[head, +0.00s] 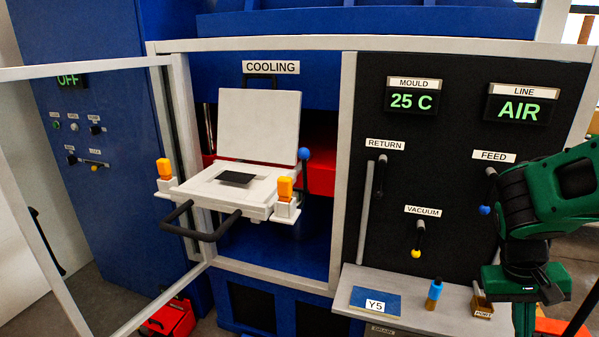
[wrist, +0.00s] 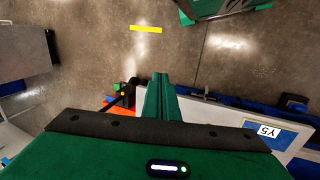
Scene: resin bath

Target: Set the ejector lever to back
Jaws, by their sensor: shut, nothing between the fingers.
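No label reading "ejector" shows. A lever with a blue ball (head: 304,155) stands upright at the right side of the open white mould (head: 225,195) in the cooling bay; I cannot tell for sure that it is the ejector lever. My green gripper (head: 523,318) is at the lower right, beside the shelf and well apart from that lever. In the wrist view its fingers (wrist: 160,85) are shut and empty, pointing over the floor. The mould's lid stands raised, with a dark plate (head: 237,179) in the lower half.
The framed glass door (head: 85,200) is swung open at left. The black panel (head: 440,150) carries return, vacuum and feed levers. The shelf (head: 410,306) holds a blue Y5 card (head: 376,302), a blue-topped bottle (head: 434,293) and a small port block (head: 482,308). A black handle (head: 203,232) juts from the mould.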

